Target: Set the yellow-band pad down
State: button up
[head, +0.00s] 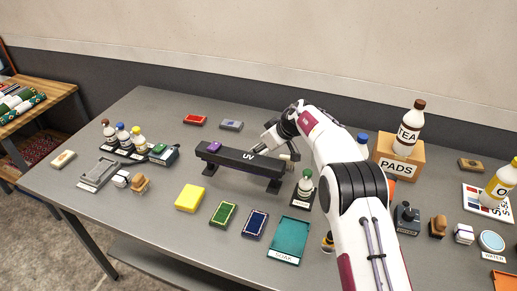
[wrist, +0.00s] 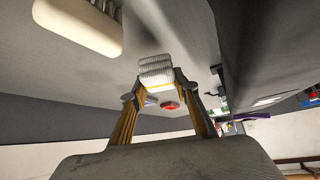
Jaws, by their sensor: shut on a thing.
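My gripper (wrist: 157,82) is shut on the yellow-band pad (wrist: 156,70), a small white ribbed block with a thin yellow band, seen between the fingertips in the wrist view. In the head view my gripper (head: 268,138) is behind the dark UV bar (head: 240,158), near its right half. Whether the pad touches any surface cannot be told.
A purple pad (head: 213,147) lies on the UV bar. A red tray (head: 195,120) and a grey one (head: 231,125) lie behind it. A green-capped bottle (head: 305,186) stands in front of its right end. The PADS box (head: 398,160) stands to the right. Bare table shows at the back left.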

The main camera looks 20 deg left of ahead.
jog(key=shift+f, duration=0.6)
jog(key=o, duration=1)
jog(key=shift+r, duration=0.1)
jog(key=shift+r, duration=0.65)
jog(key=shift+v, duration=5.9)
